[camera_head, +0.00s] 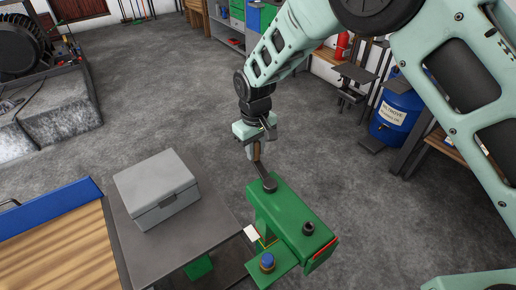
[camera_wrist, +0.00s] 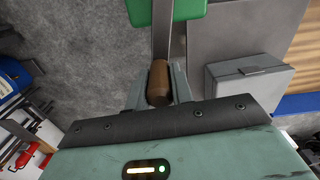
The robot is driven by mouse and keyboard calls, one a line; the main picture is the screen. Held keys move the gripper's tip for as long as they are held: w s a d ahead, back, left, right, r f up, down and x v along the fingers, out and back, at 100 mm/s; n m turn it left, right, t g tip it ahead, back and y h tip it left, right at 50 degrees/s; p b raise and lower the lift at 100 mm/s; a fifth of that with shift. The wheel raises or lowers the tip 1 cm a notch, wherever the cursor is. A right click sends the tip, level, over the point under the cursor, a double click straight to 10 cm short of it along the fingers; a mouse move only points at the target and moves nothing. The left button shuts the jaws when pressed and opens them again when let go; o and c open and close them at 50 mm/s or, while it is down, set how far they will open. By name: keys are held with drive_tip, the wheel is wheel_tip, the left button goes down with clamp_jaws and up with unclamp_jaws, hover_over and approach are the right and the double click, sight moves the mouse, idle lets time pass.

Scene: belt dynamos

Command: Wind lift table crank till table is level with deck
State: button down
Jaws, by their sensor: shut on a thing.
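The crank (camera_head: 262,177) sits on top of a green gear housing (camera_head: 290,215), its metal arm pointing up and left to a brown wooden handle. My gripper (camera_head: 257,146) is shut on the brown crank handle (camera_wrist: 159,83), which stands between its two fingers in the wrist view (camera_wrist: 158,96). The lift table (camera_head: 125,212) is a grey metal plate left of the housing, carrying a closed grey case (camera_head: 156,190). The deck (camera_head: 50,250) has wooden planks and a blue edge strip and lies left of the table. Whether their surfaces are level I cannot tell.
A blue knob (camera_head: 267,261) and a small white tag (camera_head: 251,232) are on the housing's near side. A blue drum (camera_head: 396,112) and racks stand at the right. Shelving lines the back, machinery stands at the far left, and open grey floor lies between.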

drive_tip(key=s+a+n+b, duration=0.2)
drive_tip(key=s+a+n, duration=0.4)
drive_tip(key=s+n, duration=0.6)
drive_tip(key=shift+s+d+n+p, duration=0.7)
drive_tip(key=shift+s+d+n, duration=0.5)
drive_tip(key=shift+n, duration=1.6)
drive_tip(key=shift+s+d+n+p, duration=0.85)
drive_tip(key=shift+d+n, duration=0.55)
drive_tip(key=shift+n, duration=1.4)
drive_tip(key=shift+s+d+n+p, duration=0.6)
drive_tip(key=shift+s+d+n, duration=0.65)
drive_tip(key=shift+n, duration=1.55)
drive_tip(key=shift+w+d, duration=0.1)
drive_tip(key=c, duration=1.2)
unclamp_jaws()
